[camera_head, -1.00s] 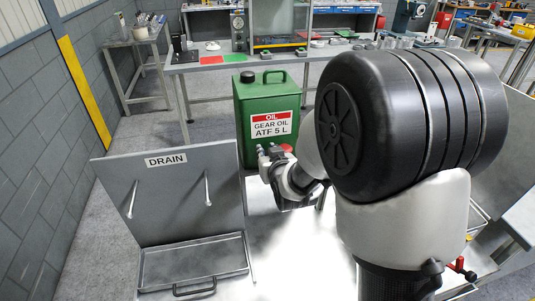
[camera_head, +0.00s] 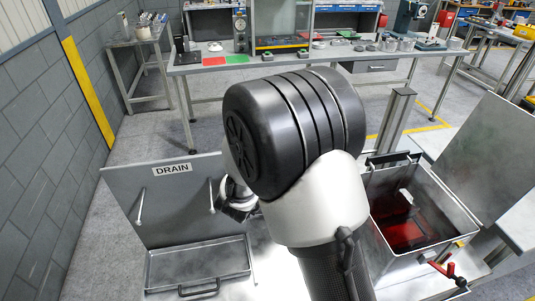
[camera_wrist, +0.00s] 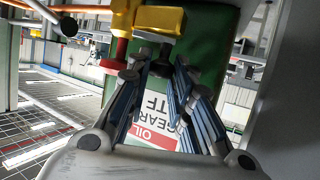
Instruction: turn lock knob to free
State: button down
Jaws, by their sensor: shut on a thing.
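My gripper (camera_wrist: 160,68) has its fingertips drawn close below a yellow block (camera_wrist: 160,20) in the wrist view. In the head view my arm covers most of my gripper (camera_head: 238,204), which is low, just right of the DRAIN panel.
The green gear oil can (camera_wrist: 212,45) stands beyond the fingers in the wrist view; my arm hides it in the head view. The DRAIN panel (camera_head: 128,206) has two pegs and a tray (camera_head: 197,268). An open bin (camera_head: 445,200) with red inside stands right. A workbench (camera_head: 270,66) stands behind.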

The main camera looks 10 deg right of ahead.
jog(key=shift+w+a+r+m+g+h+p, duration=0.15)
jog(key=shift+m+g+h+p, duration=0.35)
jog(key=shift+m+h+p, duration=0.6)
jog(key=c, duration=1.8)
grip_release()
jog(key=shift+o, duration=0.2)
jog(key=v, duration=1.2)
jog(key=shift+o, duration=0.2)
